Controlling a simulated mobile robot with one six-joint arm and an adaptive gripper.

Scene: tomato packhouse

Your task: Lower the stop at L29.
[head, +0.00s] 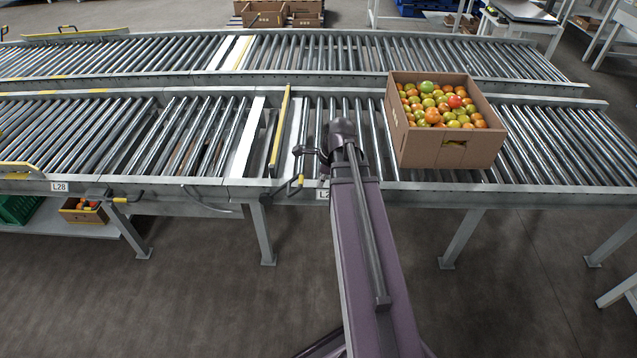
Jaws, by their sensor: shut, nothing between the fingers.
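A yellow-edged stop bar (279,126) stands across the near roller lane, raised above the rollers. A white label (322,195) beside the lever reads "L2"; my arm hides the rest. My gripper (305,153) is shut and empty, over the lane's front edge just right of the stop and above the lever handle. I cannot tell whether it touches the lever. My arm covers part of the rail and rollers there.
An open carton (445,152) of red, orange and green tomatoes sits on the rollers right of my arm. Label L28 (59,187) and another yellow-tipped lever (120,200) are at the left. A second roller lane (330,57) runs behind. The floor in front is clear.

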